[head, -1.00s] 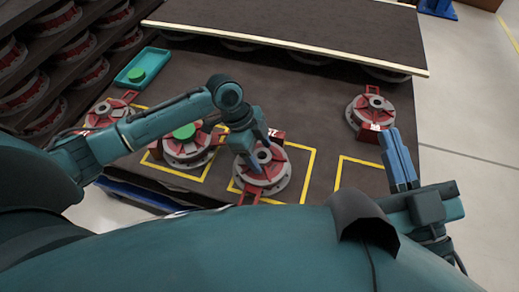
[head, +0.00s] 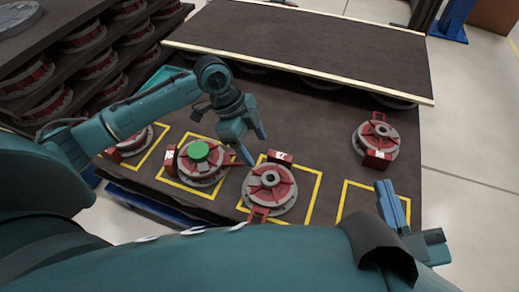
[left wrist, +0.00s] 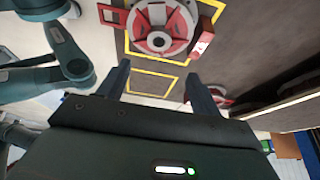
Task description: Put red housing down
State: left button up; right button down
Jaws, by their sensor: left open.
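A red and grey round housing (head: 271,190) rests on the dark table inside a yellow outline, its red handle toward me and a red block at its far side. It also shows in the left wrist view (left wrist: 158,40), in front of the fingers. My left gripper (head: 257,150) is open and empty, just behind and above this housing and apart from it. In the left wrist view its two fingers (left wrist: 160,85) stand wide apart with nothing between them. My right gripper (head: 393,205) is at the right, fingers together, with nothing seen in it.
A housing with a green disc (head: 200,165) sits to the left, another (head: 135,143) at far left. One more (head: 376,145) stands at right, behind an outline with bare table (head: 362,197). A raised dark deck (head: 310,40) spans the back. Racks hold several housings.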

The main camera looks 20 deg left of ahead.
pick_arm(q)
jog(key=d+f, duration=0.1)
jog(key=d+f+t+h, duration=0.1)
jog(key=d, duration=0.1)
jog(key=s+d+n+t, duration=0.1)
jog(key=d, duration=0.1)
jog(key=shift+f, duration=0.4)
jog(key=s+d+r+n+t+h, duration=0.4)
jog(key=d+r+n+t, duration=0.2)
jog(key=t, duration=0.3)
jog(key=s+a+r+n+t, duration=0.3)
jog(key=s+r+t, duration=0.3)
jog(key=r, duration=0.2)
jog(key=shift+s+a+r+n+t, duration=0.15)
jog(key=shift+s+r+n+t, duration=0.05)
jog(key=shift+r+n+t, duration=0.2)
jog(key=shift+y, duration=0.3)
